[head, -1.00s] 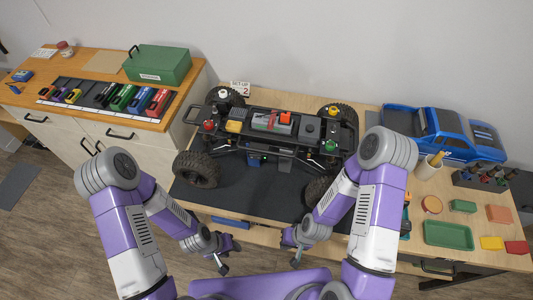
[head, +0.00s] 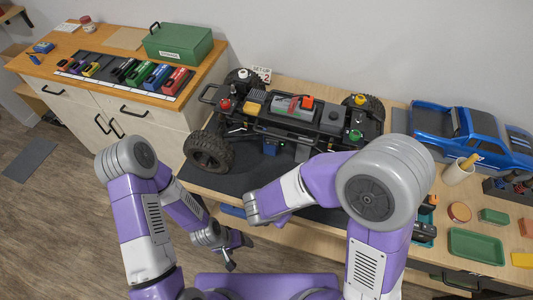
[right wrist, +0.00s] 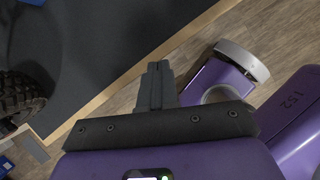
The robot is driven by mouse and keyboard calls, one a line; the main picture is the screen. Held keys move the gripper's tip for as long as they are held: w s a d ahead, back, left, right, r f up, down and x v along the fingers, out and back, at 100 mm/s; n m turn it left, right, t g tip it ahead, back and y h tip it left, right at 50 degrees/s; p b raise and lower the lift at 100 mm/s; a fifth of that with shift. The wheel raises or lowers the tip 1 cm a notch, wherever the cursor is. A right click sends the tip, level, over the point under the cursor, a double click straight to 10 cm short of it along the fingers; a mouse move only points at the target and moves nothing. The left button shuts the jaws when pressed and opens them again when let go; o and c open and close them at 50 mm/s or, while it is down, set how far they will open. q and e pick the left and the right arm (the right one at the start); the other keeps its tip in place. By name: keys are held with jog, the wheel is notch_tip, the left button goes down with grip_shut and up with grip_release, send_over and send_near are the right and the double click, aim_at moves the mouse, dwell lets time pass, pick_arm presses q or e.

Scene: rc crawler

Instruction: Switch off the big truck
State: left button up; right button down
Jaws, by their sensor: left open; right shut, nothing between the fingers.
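The big truck is an open black chassis (head: 290,112) with large black tires, standing on a dark mat (head: 236,183). My left gripper (head: 236,252) is open and empty, in front of the table. My right gripper (right wrist: 156,85) is shut and empty, near the mat's front edge in the right wrist view; a truck tire (right wrist: 18,100) is at the left there. My right arm hides the truck's front right wheel.
A blue truck body (head: 475,135) lies at the right, near a cup (head: 457,173) and a green tray (head: 475,246). At the left, a cabinet (head: 150,120) holds a green storage box (head: 179,43) and a row of coloured packs (head: 134,74).

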jog(key=w+a+r+n+t, duration=0.2)
jog(key=a+r+n+t, duration=0.1)
jog(key=r, duration=0.3)
jog(key=w+a+r+n+t+b, duration=0.1)
jog(key=w+a+r+n+t, duration=0.1)
jog(key=r+t, duration=0.3)
jog(key=shift+w+a+r+n+y+b, duration=0.35)
jog(key=shift+a+r+n, duration=0.25)
jog(key=shift+r+n, duration=0.25)
jog(key=shift+f, duration=0.2)
jog(key=b, duration=0.3)
send_near(269, 143)
notch_tip(269, 143, down, 4)
jog(key=w, duration=0.2)
jog(key=shift+w+d+r, duration=0.15)
jog(key=shift+w+r, duration=0.05)
jog(key=shift+w, duration=0.4)
jog(key=shift+w+d+r, duration=0.1)
jog(key=shift+w+r, duration=0.15)
jog(key=shift+w, duration=0.3)
jog(key=shift+w+d, duration=0.1)
jog(key=shift+w, duration=0.5)
jog(key=shift+d, duration=0.1)
